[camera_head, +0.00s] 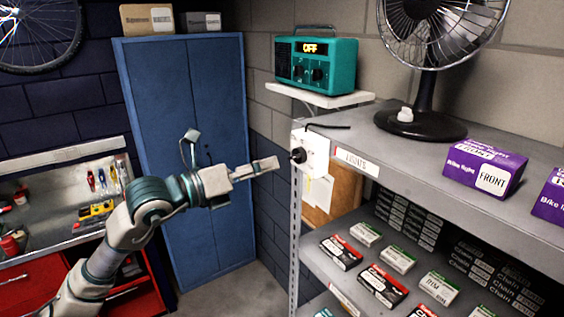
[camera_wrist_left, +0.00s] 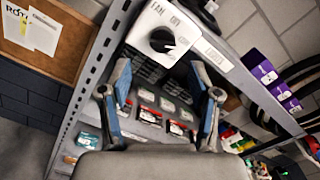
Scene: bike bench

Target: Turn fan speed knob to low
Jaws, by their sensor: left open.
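The fan speed knob (camera_head: 299,155) is a round black dial on a white control box (camera_head: 315,150) fixed at the end of the shelf unit. In the left wrist view the knob (camera_wrist_left: 162,41) shows on the box face, with "FAN" and "OFF" printed near it; its exact setting is too small to tell. My left gripper (camera_head: 277,163) is just left of the knob, apart from it. In the wrist view its two fingers (camera_wrist_left: 160,68) are spread and empty, below the knob in the picture. The fan (camera_head: 424,95) stands on the top shelf. My right gripper is out of view.
The metal shelf (camera_head: 371,137) carries purple light boxes (camera_head: 485,167) and, lower down, several small part boxes (camera_head: 376,284). A teal radio (camera_head: 316,65) sits on a wall shelf above the control box. A blue cabinet (camera_head: 180,90) stands behind my left arm.

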